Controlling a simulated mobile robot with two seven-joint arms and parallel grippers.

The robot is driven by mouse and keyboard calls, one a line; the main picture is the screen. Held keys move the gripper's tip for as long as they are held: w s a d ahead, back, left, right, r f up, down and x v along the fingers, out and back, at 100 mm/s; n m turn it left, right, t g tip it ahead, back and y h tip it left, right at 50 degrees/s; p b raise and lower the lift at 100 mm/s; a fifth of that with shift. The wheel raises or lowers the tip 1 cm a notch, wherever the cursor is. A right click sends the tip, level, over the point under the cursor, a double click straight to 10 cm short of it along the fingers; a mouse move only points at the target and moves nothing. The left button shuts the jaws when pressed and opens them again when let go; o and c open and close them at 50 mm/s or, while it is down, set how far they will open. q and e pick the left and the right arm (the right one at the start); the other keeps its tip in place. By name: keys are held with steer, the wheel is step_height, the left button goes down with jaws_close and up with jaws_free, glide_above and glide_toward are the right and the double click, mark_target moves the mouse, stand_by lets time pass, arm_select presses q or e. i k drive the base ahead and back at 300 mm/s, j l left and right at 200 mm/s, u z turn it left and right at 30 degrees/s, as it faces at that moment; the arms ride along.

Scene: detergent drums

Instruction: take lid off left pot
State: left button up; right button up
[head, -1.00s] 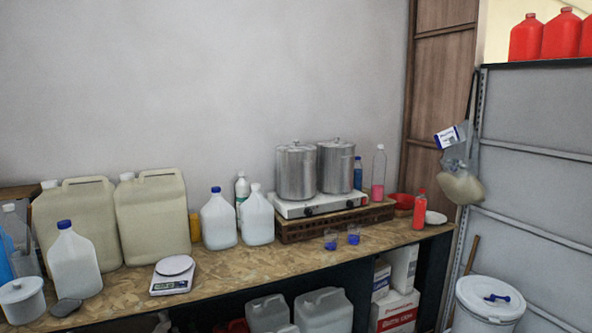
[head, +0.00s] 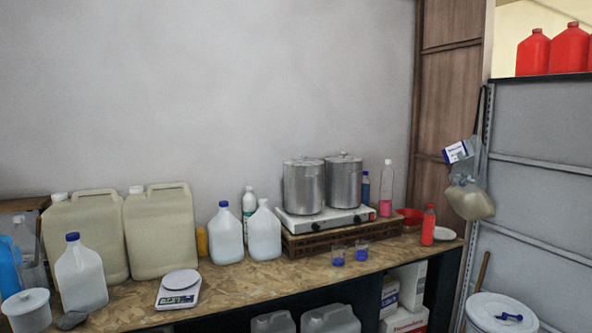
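Two metal pots stand side by side on a white double burner (head: 345,217). The left pot (head: 304,190) is a silver cylinder with its lid (head: 304,161) on top. The right pot (head: 344,185) also has its lid (head: 343,156) on, with a small knob. Neither of my grippers is in the head view, so I see nothing touching the pots.
The burner sits on a brown crate (head: 300,245) on the wooden bench (head: 255,277). Two small cups with blue contents (head: 338,256) stand before it. White jugs (head: 264,235) stand to its left, a red bottle (head: 428,226) to its right. A scale (head: 178,290) lies further left.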

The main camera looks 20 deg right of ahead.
mark_target(302, 162)
steer(key=i+l+u, duration=0.1)
steer(key=l+u, duration=0.3)
steer(key=i+l+u, duration=0.1)
steer(key=l+u, duration=0.15)
steer(key=u, duration=0.2)
steer(key=l+u, duration=0.35)
steer(key=l, duration=1.25)
steer(key=k+l+u, duration=0.1)
steer(key=l, duration=0.45)
